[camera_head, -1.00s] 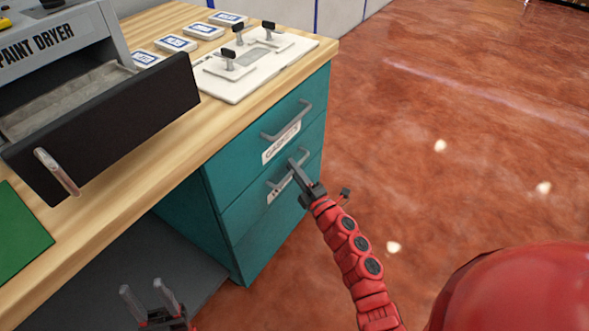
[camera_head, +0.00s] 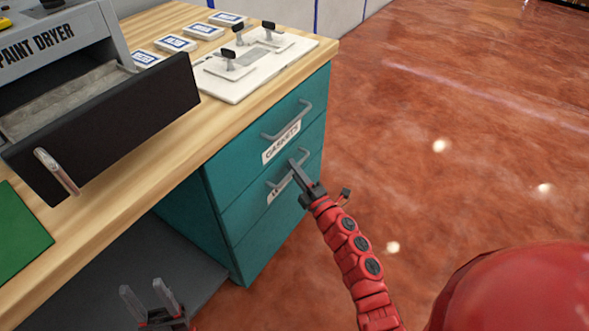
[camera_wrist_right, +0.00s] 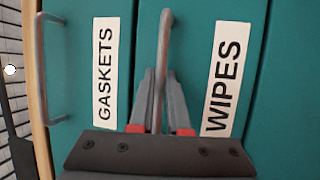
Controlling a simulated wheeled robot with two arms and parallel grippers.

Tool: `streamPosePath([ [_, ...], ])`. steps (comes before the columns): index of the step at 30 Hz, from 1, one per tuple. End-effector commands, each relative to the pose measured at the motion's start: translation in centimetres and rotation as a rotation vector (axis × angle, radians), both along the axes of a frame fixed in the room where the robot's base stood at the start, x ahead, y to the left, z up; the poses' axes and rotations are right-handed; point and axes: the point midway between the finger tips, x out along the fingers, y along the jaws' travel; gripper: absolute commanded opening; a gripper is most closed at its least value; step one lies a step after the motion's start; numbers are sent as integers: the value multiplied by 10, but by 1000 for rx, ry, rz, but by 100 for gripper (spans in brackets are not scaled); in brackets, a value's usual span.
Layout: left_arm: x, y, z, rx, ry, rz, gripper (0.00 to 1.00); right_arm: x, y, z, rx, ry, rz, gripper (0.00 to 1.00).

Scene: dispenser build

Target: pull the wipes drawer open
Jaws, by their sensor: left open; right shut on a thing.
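The wipes drawer (camera_head: 245,212) is the teal drawer below the gaskets drawer (camera_head: 235,170) in the cabinet under the bench. Its front looks flush with the cabinet. Its grey bar handle (camera_wrist_right: 165,50) runs between the fingers of my right gripper (camera_wrist_right: 160,85), which is shut on it. The white WIPES label (camera_wrist_right: 226,78) shows clearly in the right wrist view; in the head view the gripper partly covers it. My left gripper (camera_head: 148,298) is open and empty at the lower left of the head view, apart from the cabinet.
The gaskets handle (camera_head: 290,121) is just above. On the wooden bench top (camera_head: 120,190) are a paint dryer (camera_head: 35,50) with its dark drawer (camera_head: 110,125) out, a white fixture plate (camera_head: 265,70) and several small labelled boxes. The red floor right of the cabinet is clear.

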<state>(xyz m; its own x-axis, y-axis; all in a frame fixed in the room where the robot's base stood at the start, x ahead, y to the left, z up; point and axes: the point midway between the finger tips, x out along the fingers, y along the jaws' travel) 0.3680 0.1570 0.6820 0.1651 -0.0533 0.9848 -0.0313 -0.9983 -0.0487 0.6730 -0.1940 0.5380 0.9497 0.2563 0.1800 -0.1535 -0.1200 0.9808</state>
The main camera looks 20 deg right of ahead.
Motion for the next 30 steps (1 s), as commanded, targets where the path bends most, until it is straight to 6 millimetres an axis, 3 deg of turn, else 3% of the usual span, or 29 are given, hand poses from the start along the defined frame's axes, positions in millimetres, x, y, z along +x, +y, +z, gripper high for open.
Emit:
streamPosePath([
  [20,0,0,0,0,0,0,50,-5,-4,-2,-1,3,-1,0],
  [26,0,0,1,0,0,0,50,-26,-21,-3,-2,6,-4,0],
  [30,0,0,3,0,0,0,50,-52,-41,-3,-3,6,-6,0],
])
